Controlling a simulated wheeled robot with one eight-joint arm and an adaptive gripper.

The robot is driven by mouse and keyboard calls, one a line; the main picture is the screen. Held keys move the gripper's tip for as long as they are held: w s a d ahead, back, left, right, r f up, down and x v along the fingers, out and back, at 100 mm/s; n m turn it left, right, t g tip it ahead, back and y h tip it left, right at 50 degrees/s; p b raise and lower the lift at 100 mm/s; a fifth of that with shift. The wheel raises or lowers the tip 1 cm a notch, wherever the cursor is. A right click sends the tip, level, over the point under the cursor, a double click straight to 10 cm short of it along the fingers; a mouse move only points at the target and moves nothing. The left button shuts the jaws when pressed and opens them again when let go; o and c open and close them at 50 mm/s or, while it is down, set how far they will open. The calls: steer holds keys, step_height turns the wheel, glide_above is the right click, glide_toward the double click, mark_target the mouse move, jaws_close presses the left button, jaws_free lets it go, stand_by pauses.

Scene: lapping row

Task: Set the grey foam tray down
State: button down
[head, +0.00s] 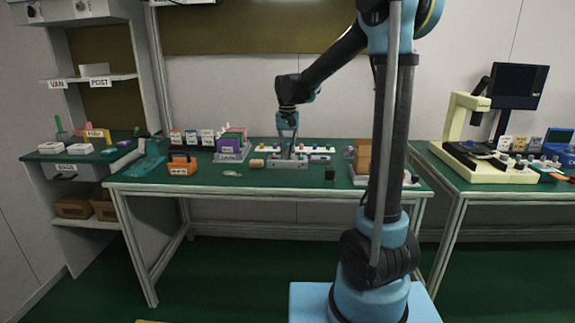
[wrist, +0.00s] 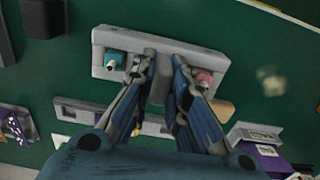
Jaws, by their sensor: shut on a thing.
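The grey foam tray (head: 287,164) is at the middle of the green bench, below my gripper (head: 288,150). In the wrist view the tray (wrist: 123,39) is a long grey block with a teal piece (wrist: 114,60) near its left end and a pink-red piece (wrist: 204,79) near its right. My gripper (wrist: 166,66) is shut on the tray's middle, between the two pieces. The tray looks level, at or just above the bench top; I cannot tell if it touches. My fingers hide part of its middle.
On the green bench (head: 135,181), a cork-coloured cylinder (head: 257,163) stands close left of the tray. An orange box (head: 182,167) and a rack with purple pieces (head: 230,152) are further left. A small dark block (head: 329,173) lies right. Brown boxes (head: 362,158) stand beyond it.

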mark_target(288, 161)
steer(key=shift+f, duration=2.25)
steer(key=c, duration=1.6)
jaws_free()
steer(key=shift+f, duration=0.1)
